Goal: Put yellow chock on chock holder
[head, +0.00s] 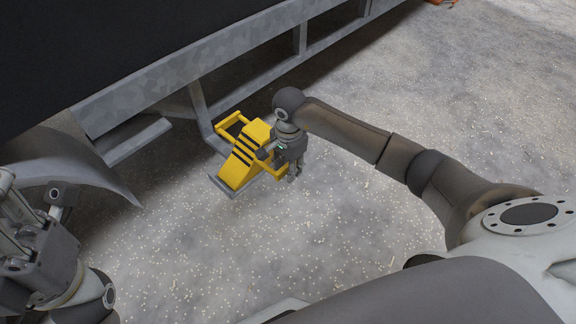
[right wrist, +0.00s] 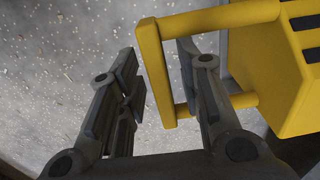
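The yellow chock (head: 243,158) with black stripes sits tilted against a grey metal bracket (head: 217,187), apparently the chock holder, below the trailer's side rail. How firmly it is seated I cannot tell. My right gripper (head: 293,174) is at the chock's near right side, by its yellow handle. In the right wrist view, the handle (right wrist: 155,70) runs between the two open fingers of the right gripper (right wrist: 160,62). The right finger passes inside the handle loop, the left finger stays outside, apart from the bar. My left gripper (head: 38,195) is at the lower left, fingers apart and empty.
The trailer's metal rail (head: 190,68) and its struts run diagonally above and behind the chock. A dark grey fender (head: 75,160) stands to the left. The speckled ground (head: 350,215) in front and to the right is clear.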

